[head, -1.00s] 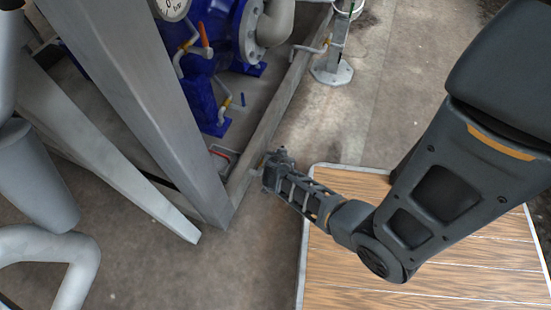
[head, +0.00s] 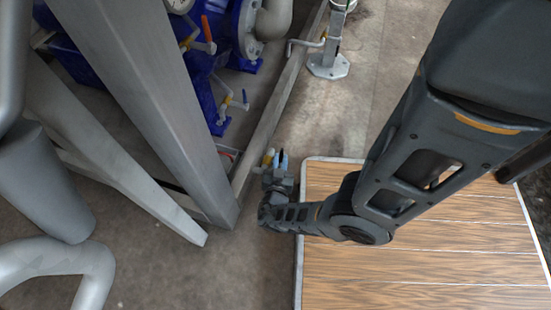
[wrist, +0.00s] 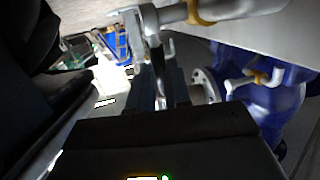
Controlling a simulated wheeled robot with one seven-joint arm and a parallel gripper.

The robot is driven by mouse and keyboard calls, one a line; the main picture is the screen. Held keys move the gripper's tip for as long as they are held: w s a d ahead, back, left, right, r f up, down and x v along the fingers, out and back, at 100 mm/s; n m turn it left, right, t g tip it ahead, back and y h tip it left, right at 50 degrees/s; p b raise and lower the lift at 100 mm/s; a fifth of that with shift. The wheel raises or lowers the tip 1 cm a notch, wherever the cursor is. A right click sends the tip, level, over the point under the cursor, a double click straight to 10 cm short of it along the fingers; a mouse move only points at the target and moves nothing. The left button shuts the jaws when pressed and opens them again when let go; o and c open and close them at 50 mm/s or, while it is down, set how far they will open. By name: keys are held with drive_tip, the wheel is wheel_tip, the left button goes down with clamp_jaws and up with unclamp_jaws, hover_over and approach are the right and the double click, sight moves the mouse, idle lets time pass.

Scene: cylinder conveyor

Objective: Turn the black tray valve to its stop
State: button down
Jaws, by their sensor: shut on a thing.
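The black tray valve's handle (wrist: 157,62) is a narrow dark lever in the wrist view, standing between my two fingers. It hangs below a silver valve body (wrist: 150,20) on a pale pipe with a yellow ring. In the head view, the yellow ring (head: 267,157) shows just left of my fingertips, by the lower end of the grey skid beam. My gripper (head: 281,161) is shut on the black handle, its blue-grey fingers pointing away from me; it also shows in the wrist view (wrist: 163,88). Much of the handle is hidden by the fingers.
A grey steel column (head: 160,110) and a slanted brace stand left of my gripper. Blue pump parts (head: 215,115) lie behind them. A wooden platform (head: 430,265) is at the right. A post with an octagonal foot (head: 328,67) stands beyond. Concrete floor is clear between.

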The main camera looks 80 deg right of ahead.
drive_tip(key=shift+a+f, duration=0.15)
idle(0.3)
drive_tip(key=shift+w, duration=0.1)
drive_tip(key=c, duration=1.1)
unclamp_jaws()
drive_tip(key=shift+w+a+r, duration=0.1)
drive_tip(key=shift+a+r, duration=0.05)
drive_tip(key=shift+a, duration=1.15)
drive_tip(key=shift+s+a+r, duration=0.1)
drive_tip(key=shift+a+r, duration=0.1)
drive_tip(key=shift+a, duration=1.05)
drive_tip(key=shift+w+a+r, duration=0.1)
drive_tip(key=shift+a+r, duration=0.05)
drive_tip(key=shift+a, duration=1.15)
